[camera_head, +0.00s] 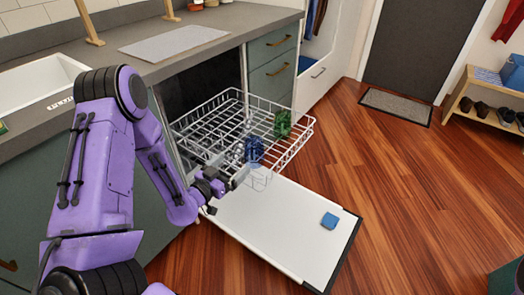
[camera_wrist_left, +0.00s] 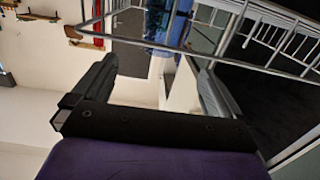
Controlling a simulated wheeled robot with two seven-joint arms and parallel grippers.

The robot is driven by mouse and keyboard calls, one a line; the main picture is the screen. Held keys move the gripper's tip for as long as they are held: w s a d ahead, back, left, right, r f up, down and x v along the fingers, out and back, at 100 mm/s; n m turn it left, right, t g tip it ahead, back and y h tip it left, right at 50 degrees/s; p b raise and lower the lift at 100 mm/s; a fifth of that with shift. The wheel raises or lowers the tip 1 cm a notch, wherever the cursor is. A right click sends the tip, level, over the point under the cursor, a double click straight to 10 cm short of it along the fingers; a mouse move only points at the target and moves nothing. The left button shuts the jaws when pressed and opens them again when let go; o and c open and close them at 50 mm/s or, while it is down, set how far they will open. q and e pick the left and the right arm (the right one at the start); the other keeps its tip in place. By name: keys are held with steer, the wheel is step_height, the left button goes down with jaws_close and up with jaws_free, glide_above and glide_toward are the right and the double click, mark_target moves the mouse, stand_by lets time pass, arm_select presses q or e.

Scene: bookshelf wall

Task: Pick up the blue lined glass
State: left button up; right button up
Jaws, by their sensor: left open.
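The blue glass (camera_head: 253,150) stands in the pulled-out wire dishwasher rack (camera_head: 218,125), near the rack's front edge. Lines on it are too small to make out. My left gripper (camera_head: 230,185) is open and empty, just outside the rack, to the lower left of the blue glass and apart from it. In the left wrist view both fingers are spread (camera_wrist_left: 148,65), and blue glass (camera_wrist_left: 180,22) shows beyond them behind rack wires. My right gripper is not in view.
A green glass (camera_head: 282,124) stands in the rack beyond the blue one. The rack wires are close to my left gripper. The wood floor (camera_head: 400,190) to the right is clear.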

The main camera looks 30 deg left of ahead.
mark_target(248, 146)
arm_select(q)
steer(key=shift+m+t+h, duration=0.3)
steer(key=w, duration=1.1)
steer(key=shift+w+d+r, duration=0.15)
steer(key=shift+d+r, duration=0.1)
steer(key=shift+r, duration=0.15)
steer(key=c, duration=1.2)
steer(key=shift+r, duration=0.25)
steer(key=r, duration=0.1)
steer(key=r+p, duration=0.1)
steer(key=r, duration=0.2)
steer(key=shift+s+d, duration=0.1)
steer(key=shift+s, duration=0.25)
steer(key=s+d+r+p, duration=0.2)
steer(key=s+r+p, duration=0.1)
steer(key=s+r, duration=0.8)
steer(key=r+p, duration=0.2)
steer(key=s+r+p, duration=0.1)
steer(key=r+p, duration=0.1)
steer(key=p, duration=0.1)
steer(key=s+r+p, duration=0.1)
steer(key=r+p, duration=0.1)
steer(key=p, duration=0.1)
steer(key=shift+s+d+r, duration=0.1)
steer(key=shift+d, duration=0.15)
